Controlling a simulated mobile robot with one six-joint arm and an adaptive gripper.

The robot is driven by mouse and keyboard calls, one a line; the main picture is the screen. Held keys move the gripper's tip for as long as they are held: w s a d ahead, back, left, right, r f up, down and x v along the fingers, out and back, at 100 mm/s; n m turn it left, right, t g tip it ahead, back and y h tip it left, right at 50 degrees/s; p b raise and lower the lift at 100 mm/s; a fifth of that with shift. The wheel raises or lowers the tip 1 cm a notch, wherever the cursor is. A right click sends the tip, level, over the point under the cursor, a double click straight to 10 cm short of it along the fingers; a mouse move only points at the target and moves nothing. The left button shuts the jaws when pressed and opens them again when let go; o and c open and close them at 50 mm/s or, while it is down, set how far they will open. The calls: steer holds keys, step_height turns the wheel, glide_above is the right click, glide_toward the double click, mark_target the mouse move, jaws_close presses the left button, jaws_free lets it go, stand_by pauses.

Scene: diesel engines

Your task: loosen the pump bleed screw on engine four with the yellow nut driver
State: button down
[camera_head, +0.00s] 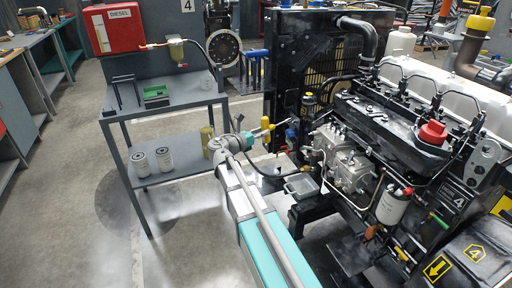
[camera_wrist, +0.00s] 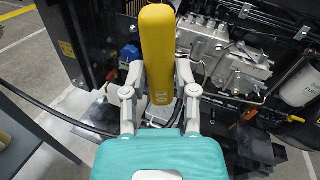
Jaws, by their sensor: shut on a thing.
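My gripper (camera_wrist: 160,95) is shut on the yellow handle of the nut driver (camera_wrist: 158,40), which stands upright between its fingers in the wrist view. Engine four (camera_head: 405,130) carries a number 4 plate and stands on the right. The silver injection pump (camera_head: 345,160) is on its near side and also shows in the wrist view (camera_wrist: 225,60). The driver's tip appears apart from the pump. I cannot make out the bleed screw.
A grey shelf bench (camera_head: 180,102) stands left of my arm, with a red diesel tank (camera_head: 110,28), a green box (camera_head: 156,93) and two white filters (camera_head: 152,162). A grey tray (camera_head: 300,186) sits below the pump. A white filter (camera_head: 393,205) hangs on the engine. Floor at left is clear.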

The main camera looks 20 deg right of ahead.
step_height(320, 180, down, 8)
steer(key=w+a+m+g+h+b, duration=0.1)
steer(key=w+m+g+b, duration=0.1)
steer(key=m+g+b, duration=0.3)
steer(key=m+b, duration=0.3)
steer(key=m, duration=0.3)
steer(key=shift+w+a+m, duration=0.2)
steer(key=shift+w+m, duration=0.1)
steer(key=shift+d+f, duration=0.1)
steer(key=shift+d, duration=0.1)
steer(key=d, duration=0.6)
steer(key=shift+w, duration=0.15)
steer(key=shift+d+g, duration=0.4)
steer(key=shift+d, duration=1.25)
stand_by(2.0)
